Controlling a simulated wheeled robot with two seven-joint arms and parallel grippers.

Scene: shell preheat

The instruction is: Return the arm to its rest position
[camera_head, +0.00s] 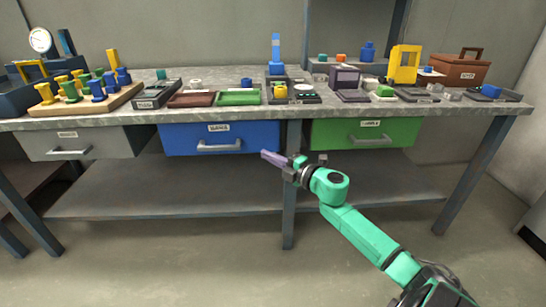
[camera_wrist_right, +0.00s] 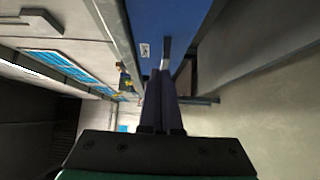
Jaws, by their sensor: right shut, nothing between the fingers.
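My right arm (camera_head: 358,232) is green and comes in from the bottom right in the head view. Its right gripper (camera_head: 266,155) is in front of the workbench, below the tabletop edge, near the right end of the blue drawer (camera_head: 220,138). The purple fingers are together with nothing visible between them. In the right wrist view the shut fingers (camera_wrist_right: 160,85) point toward the blue drawer front (camera_wrist_right: 165,30). I cannot tell the gap between the fingertips and the drawer. My left gripper is not in view.
The workbench top (camera_head: 330,108) holds a peg board (camera_head: 85,100), trays and several coloured blocks and fixtures. A grey drawer (camera_head: 80,143) and a green drawer (camera_head: 365,133) flank the blue one. A lower shelf (camera_head: 170,190) lies beneath. The floor in front (camera_head: 150,260) is clear.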

